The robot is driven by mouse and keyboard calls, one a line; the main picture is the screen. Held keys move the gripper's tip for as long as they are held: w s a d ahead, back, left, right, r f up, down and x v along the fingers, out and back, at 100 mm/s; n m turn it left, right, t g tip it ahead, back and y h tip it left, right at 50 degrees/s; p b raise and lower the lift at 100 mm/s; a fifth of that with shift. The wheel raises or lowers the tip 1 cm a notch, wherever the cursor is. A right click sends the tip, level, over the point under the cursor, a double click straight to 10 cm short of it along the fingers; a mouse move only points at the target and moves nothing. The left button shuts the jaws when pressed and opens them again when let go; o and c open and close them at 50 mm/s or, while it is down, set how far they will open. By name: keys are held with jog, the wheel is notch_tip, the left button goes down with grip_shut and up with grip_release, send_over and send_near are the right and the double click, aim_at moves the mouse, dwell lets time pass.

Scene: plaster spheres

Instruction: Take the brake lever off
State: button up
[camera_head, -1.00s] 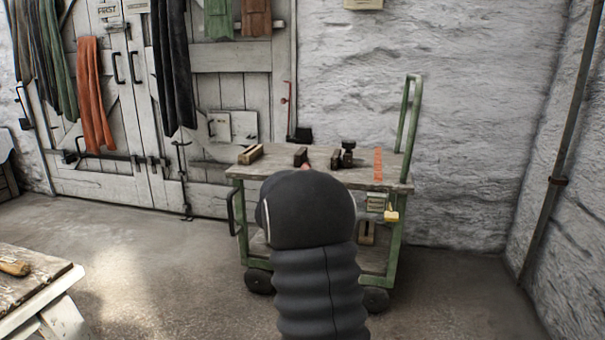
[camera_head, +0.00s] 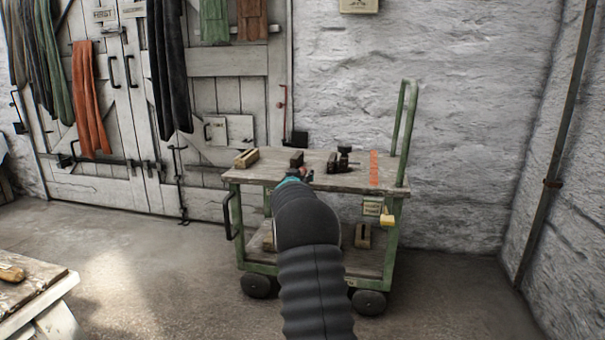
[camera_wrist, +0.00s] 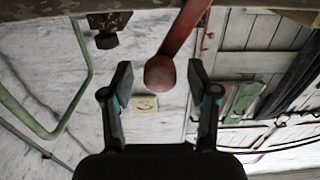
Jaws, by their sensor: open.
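The brake lever (camera_wrist: 186,32) is a red bar with a round, dull-red knob (camera_wrist: 160,73) at its end. In the wrist view, which looks upside down, it comes in from the top edge. My gripper (camera_wrist: 160,80) is open, with one finger on each side of the knob in the picture. Gaps show on both sides, and I see no contact. In the head view my gripper (camera_head: 304,175) is small at the cart's front edge. My own arm hides most of the lever there. The green cart (camera_head: 262,174) has a wooden top.
Dark blocks (camera_head: 297,159) and a dark clamp-like piece (camera_head: 340,161) stand on the cart top, with a wooden block (camera_head: 246,158) to the left. A green handle (camera_head: 406,130) rises at the right. A bench (camera_head: 40,285) is at lower left. Floor between is clear.

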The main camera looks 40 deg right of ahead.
jog(key=shift+x, duration=0.8)
grip_shut()
jog(key=shift+r+p, duration=0.1)
jog(key=shift+p, duration=0.2)
